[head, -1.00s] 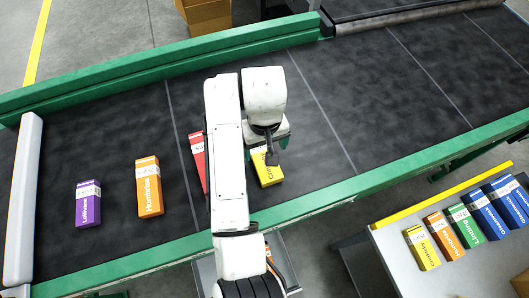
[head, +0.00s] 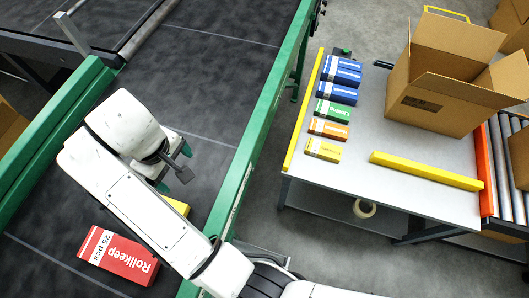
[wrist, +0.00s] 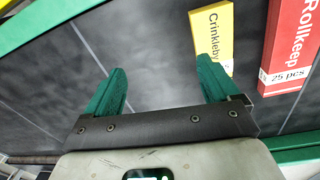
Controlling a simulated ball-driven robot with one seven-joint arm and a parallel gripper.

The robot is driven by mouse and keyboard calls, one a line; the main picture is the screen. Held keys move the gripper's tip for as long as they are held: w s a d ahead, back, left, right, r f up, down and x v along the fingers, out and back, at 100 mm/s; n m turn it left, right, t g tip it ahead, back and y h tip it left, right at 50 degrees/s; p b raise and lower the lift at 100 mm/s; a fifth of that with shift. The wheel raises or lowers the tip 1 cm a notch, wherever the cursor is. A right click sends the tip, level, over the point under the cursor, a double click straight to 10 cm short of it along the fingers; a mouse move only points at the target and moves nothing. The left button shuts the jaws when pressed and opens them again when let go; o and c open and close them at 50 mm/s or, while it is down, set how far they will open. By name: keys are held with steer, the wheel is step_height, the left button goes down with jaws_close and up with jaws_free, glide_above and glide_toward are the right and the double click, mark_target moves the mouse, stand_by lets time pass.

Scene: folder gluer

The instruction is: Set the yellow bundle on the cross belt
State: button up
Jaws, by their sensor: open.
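A yellow bundle (head: 178,207) lies on the dark belt (head: 225,80), mostly hidden behind my arm in the head view. In the wrist view the yellow bundle (wrist: 212,35), printed "Crinkleby", lies beyond the right finger, not between the fingers. My gripper (head: 174,181) is open and empty above the belt, a little beyond the bundle in the head view. Its two green fingers (wrist: 160,68) stand apart in the wrist view, with bare belt between them. Another yellow bundle (head: 323,150) lies at the near end of a row on the side table.
A red "Rollkeep" bundle (head: 118,256) lies on the belt beside the yellow one. A green rail (head: 262,120) edges the belt. The side table (head: 385,130) carries orange, green and blue bundles, a yellow bar (head: 425,170) and an open carton (head: 440,85).

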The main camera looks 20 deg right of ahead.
steer(key=d+f, duration=0.1)
steer(key=d, duration=0.3)
steer(key=d+f+m, duration=0.1)
steer(key=d, duration=0.4)
steer(key=d+f+m, duration=0.1)
steer(key=d+f, duration=0.1)
steer(key=d, duration=0.3)
steer(key=shift+w+d+f+t+h, duration=0.1)
steer(key=shift+w+d+t+h, duration=0.2)
steer(key=shift+w, duration=0.1)
steer(key=s+d+f+m, duration=0.2)
steer(key=s+d+f, duration=0.1)
steer(key=s+d, duration=0.55)
steer(key=s+d+f+m, duration=0.3)
steer(key=s+d, duration=0.3)
steer(key=d, duration=0.5)
steer(key=s+d+m, duration=0.1)
steer(key=s, duration=0.9)
steer(key=shift+r+m+y, duration=0.15)
steer(key=shift+m+y, duration=0.25)
steer(key=shift+s+d, duration=0.1)
